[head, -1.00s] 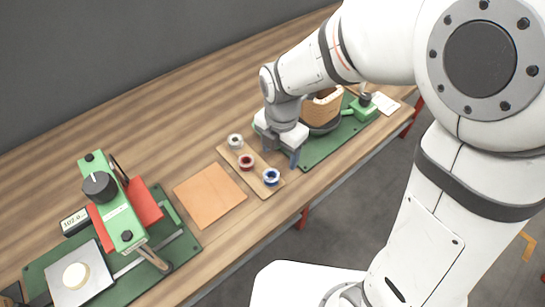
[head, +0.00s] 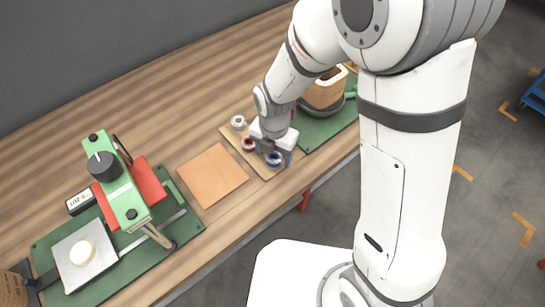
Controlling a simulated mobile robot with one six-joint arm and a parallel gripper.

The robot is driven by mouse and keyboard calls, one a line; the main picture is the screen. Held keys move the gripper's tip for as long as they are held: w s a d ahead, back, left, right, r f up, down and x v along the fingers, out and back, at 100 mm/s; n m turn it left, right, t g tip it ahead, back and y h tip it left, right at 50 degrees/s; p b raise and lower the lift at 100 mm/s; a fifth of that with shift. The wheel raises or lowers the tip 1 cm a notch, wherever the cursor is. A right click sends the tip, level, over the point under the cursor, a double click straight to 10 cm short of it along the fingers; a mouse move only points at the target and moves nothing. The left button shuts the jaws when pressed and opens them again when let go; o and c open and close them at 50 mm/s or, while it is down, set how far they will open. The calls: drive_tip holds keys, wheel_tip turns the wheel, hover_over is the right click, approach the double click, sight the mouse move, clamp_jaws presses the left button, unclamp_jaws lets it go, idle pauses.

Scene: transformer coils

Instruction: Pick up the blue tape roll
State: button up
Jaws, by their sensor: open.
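The blue tape roll (head: 274,159) lies at the near end of a small wooden board (head: 264,172), partly hidden by my gripper. My gripper (head: 277,157) is open, with its fingers pointing down around or just above the blue roll; I cannot tell which. A red roll (head: 248,144) sits beside it on the board, just left of the gripper. A white or grey roll (head: 238,122) sits at the board's far end.
An orange square mat (head: 212,175) lies left of the board. A green machine with red parts (head: 130,195) stands at the left on a green base. A coil on a core (head: 324,92) stands on a green mat (head: 322,128) behind my gripper, to the right.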

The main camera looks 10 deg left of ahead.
drive_tip(key=c, duration=1)
wheel_tip(320, 180, up, 10)
drive_tip(key=shift+r, duration=0.1)
drive_tip(key=shift+c, duration=0.2)
